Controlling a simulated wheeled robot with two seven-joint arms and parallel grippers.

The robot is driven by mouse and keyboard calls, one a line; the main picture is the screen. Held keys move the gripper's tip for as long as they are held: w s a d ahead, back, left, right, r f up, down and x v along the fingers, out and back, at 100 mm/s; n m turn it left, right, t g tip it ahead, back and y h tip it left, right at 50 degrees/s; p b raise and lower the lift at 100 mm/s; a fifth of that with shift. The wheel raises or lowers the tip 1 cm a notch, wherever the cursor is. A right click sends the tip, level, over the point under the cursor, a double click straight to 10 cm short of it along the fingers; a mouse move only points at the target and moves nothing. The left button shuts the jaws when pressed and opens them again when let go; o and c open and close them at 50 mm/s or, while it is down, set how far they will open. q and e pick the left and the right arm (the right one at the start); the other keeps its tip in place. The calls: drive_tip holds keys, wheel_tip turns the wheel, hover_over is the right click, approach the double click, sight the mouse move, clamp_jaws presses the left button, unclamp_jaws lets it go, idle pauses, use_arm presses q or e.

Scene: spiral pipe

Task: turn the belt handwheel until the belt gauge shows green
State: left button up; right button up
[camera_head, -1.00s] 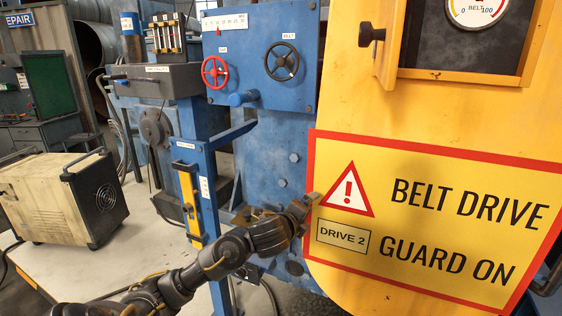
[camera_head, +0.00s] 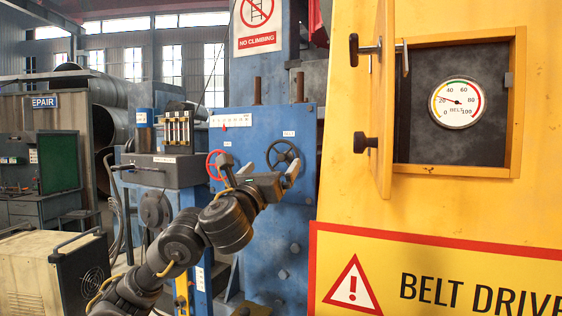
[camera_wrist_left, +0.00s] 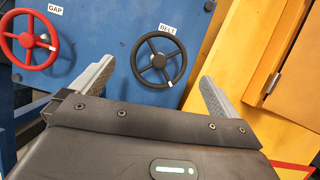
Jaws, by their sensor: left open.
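The black belt handwheel (camera_head: 282,157) is on the blue machine panel. In the left wrist view the handwheel (camera_wrist_left: 158,60), under a BELT label, lies ahead between the open fingers, with a gap to each. My left gripper (camera_head: 260,174) is open and empty, in front of and just below the handwheel in the head view. The round belt gauge (camera_head: 456,104) sits in the yellow guard's open window. Its needle points left and slightly up, a little above 20. A green arc runs along the dial's upper part, red down the right. My right gripper is not in view.
A red GAP handwheel (camera_head: 218,165) is left of the black one. The yellow guard (camera_head: 430,200), with its small open door (camera_head: 386,110), stands close on the right. A grey instrument box (camera_head: 160,168) is at the left.

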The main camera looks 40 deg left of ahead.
sight(281, 156)
use_arm(q)
drive_tip(key=x, duration=0.6)
drive_tip(key=shift+w, duration=0.2)
drive_tip(key=shift+w+a+r, duration=0.2)
drive_tip(key=shift+w+r, duration=0.05)
drive_tip(key=shift+w, duration=0.25)
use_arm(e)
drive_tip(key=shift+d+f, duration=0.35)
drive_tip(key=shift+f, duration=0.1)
use_arm(q)
drive_tip(key=shift+c, duration=0.3)
drive_tip(key=c, duration=0.8)
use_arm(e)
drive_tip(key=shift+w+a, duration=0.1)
use_arm(q)
drive_tip(key=shift+m, duration=0.4)
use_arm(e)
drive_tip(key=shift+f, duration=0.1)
